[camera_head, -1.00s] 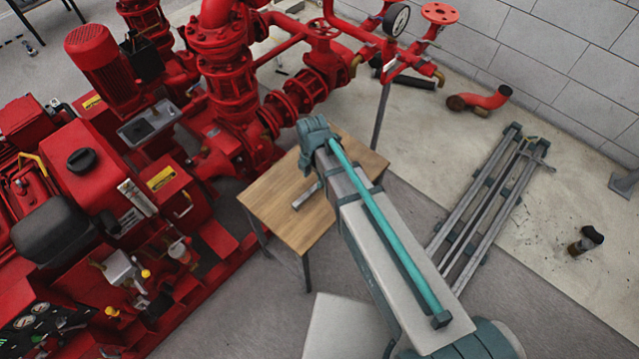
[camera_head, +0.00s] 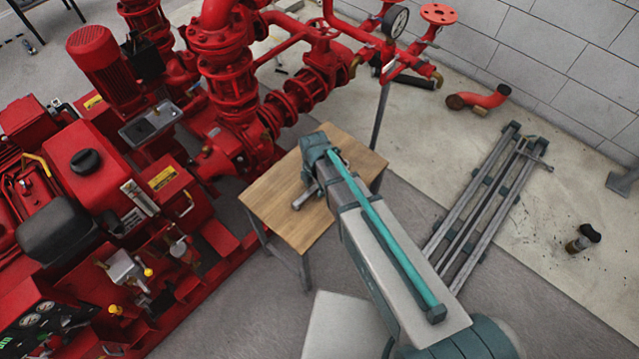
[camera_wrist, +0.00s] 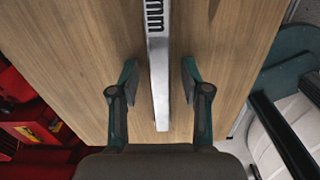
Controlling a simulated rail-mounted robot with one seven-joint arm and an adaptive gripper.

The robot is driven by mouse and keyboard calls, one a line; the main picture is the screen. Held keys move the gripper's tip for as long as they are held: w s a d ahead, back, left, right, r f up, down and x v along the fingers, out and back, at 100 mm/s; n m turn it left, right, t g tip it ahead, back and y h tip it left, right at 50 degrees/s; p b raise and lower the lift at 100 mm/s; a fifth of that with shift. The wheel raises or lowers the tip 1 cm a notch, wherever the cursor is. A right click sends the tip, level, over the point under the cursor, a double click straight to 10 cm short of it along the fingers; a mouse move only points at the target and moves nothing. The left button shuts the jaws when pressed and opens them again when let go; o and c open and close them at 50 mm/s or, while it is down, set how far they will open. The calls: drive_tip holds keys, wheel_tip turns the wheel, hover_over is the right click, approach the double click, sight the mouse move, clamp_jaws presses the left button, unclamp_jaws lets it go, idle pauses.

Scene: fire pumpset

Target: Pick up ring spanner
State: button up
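The ring spanner is a flat silver bar (camera_wrist: 158,75) with dark "mm" lettering, lying on the wooden table top. In the wrist view it runs from the top edge down between my gripper's fingers; its far end is out of frame. My gripper (camera_wrist: 158,85) is open, with one finger on each side of the bar and a gap on both sides. In the head view a short grey piece of the spanner (camera_head: 302,200) shows on the table; my arm hides the rest, and the fingers are hard to make out there.
The wooden table (camera_head: 276,205) stands beside the red pump set (camera_head: 225,100). Metal rails (camera_head: 480,205) lie on the floor to the right, with a red pipe elbow (camera_head: 487,99) near the wall. The table top is otherwise clear where visible.

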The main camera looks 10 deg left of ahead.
clamp_jaws()
drive_tip(key=shift+r, duration=0.15)
idle(0.4)
